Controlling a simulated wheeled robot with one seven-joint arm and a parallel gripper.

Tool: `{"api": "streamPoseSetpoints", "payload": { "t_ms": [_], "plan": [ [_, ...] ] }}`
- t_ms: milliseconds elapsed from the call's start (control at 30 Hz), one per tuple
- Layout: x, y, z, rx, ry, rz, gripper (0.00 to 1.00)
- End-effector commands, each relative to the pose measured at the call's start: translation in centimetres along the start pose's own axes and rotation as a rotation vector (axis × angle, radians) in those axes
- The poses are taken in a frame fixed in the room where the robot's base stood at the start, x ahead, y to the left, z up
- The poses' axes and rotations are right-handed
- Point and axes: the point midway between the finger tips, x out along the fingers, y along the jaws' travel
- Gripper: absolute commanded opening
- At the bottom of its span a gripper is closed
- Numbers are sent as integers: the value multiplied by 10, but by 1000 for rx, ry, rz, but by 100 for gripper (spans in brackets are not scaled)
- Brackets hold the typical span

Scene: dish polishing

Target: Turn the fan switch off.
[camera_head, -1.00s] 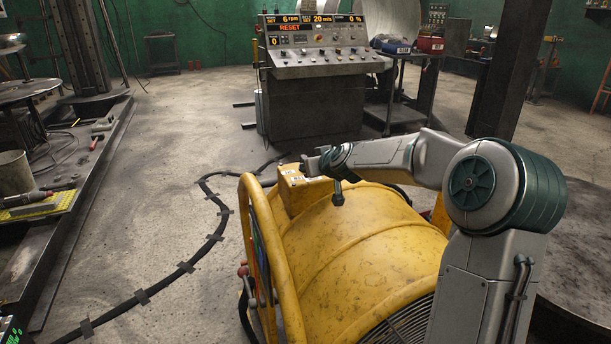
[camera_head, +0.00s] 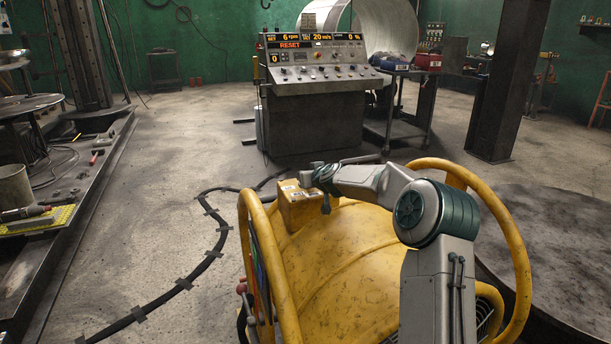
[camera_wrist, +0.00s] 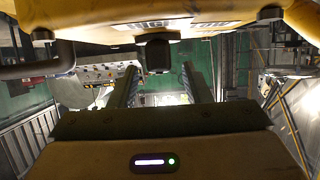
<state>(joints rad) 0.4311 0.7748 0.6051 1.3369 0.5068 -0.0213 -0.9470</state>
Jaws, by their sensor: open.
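The yellow drum fan (camera_head: 350,255) stands in the foreground inside a yellow tube frame. A yellow switch box (camera_head: 297,207) with pale labels sits on top of it. My gripper (camera_head: 310,180) is at the far upper side of this box, small and partly hidden in the head view. In the wrist view, my gripper (camera_wrist: 159,80) is open, with one finger on each side. A dark knob (camera_wrist: 158,53) juts from the yellow box (camera_wrist: 205,32) between the fingers, near their tips. I cannot tell whether a finger touches the knob, or its setting.
A control console (camera_head: 315,90) with lit displays stands behind the fan. A dark cable (camera_head: 205,262) is taped along the floor at left. A trolley with bins (camera_head: 408,100) is behind right, near a dark column (camera_head: 508,85). Open concrete floor lies left of the fan.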

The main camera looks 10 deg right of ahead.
Motion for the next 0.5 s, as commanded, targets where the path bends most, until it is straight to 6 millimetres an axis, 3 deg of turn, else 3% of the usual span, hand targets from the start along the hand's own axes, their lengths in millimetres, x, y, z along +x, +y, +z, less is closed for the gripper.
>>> {"api": "streamPoseSetpoints", "payload": {
  "t_ms": [200,500],
  "plan": [
    [26,-1,0,0,0,0,44],
    [36,0,0,-1,0,0,44]
  ]
}}
